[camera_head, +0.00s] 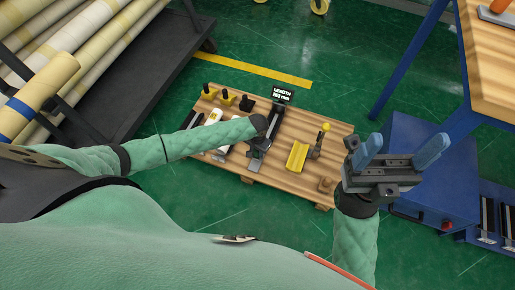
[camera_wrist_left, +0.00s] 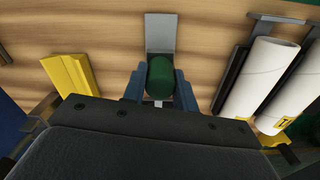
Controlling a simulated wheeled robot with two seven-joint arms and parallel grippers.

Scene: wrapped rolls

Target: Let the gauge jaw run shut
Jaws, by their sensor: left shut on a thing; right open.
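The length gauge (camera_head: 276,120) stands on a wooden board, with a dark display (camera_head: 283,95) whose text reads LENGTH and a number in mm that is hard to read. A grey metal plate, seemingly the gauge jaw (camera_wrist_left: 160,32), stands out beyond my left fingers in the left wrist view. My left gripper (camera_wrist_left: 158,88) is shut on a dark green rounded knob (camera_wrist_left: 160,76) just in front of that plate. My right gripper (camera_head: 400,160) is open and empty, right of the board.
The wooden board (camera_head: 285,178) also carries a yellow V-shaped block (camera_head: 298,157), white rolls (camera_wrist_left: 262,75) and small yellow and black pieces. A rack of wrapped rolls (camera_head: 70,40) is at left. A blue cabinet (camera_head: 420,215) and wooden bench (camera_head: 490,70) are at right.

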